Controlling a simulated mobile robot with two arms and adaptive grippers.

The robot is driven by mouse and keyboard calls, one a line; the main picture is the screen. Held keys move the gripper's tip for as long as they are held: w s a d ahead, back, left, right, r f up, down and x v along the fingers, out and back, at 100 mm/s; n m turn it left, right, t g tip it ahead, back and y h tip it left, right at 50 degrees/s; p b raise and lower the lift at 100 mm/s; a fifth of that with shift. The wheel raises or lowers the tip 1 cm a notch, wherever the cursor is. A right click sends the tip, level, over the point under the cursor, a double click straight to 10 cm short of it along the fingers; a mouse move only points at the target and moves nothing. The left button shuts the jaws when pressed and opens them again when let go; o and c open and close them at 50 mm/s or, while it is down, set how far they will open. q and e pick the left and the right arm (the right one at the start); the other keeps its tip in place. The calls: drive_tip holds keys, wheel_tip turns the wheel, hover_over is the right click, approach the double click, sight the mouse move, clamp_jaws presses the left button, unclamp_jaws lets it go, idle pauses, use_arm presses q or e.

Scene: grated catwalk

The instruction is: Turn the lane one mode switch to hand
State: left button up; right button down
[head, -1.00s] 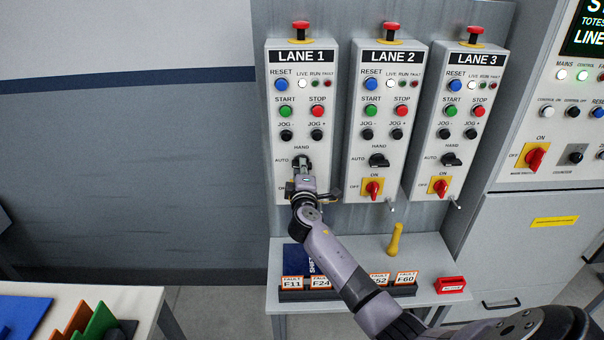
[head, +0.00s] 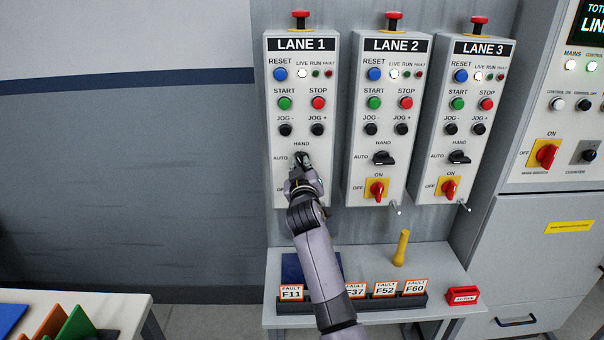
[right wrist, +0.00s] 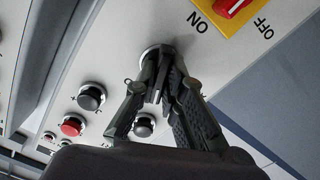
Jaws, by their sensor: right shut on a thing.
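The lane one panel (head: 284,225) is at the left of three grey boxes in the head view. Its mode switch (head: 301,156) is a dark knob between the AUTO and HAND labels. My right gripper (head: 303,165) is at the knob and hides most of it. In the right wrist view my right gripper (right wrist: 165,82) has its fingers closed around the switch, against the pale panel face. The knob's exact angle is hard to tell behind the fingers. My left gripper is not in view.
Lane one's red-and-yellow ON/OFF switch (right wrist: 232,8) is close by. Lane two (head: 360,185) and lane three (head: 428,185) panels stand to the right. Below, a shelf (head: 440,265) holds fault cards (head: 292,293) and a yellow handle (head: 401,248). Open wall lies left.

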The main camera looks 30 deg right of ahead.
drive_tip(key=m, duration=0.1)
drive_tip(key=m+b, duration=0.1)
drive_tip(key=shift+f+m, duration=0.2)
drive_tip(key=shift+m, duration=0.1)
drive_tip(key=shift+m+b, duration=0.5)
drive_tip(key=shift+m, duration=1)
drive_tip(key=c, duration=1.7)
unclamp_jaws()
drive_tip(key=shift+r, duration=0.2)
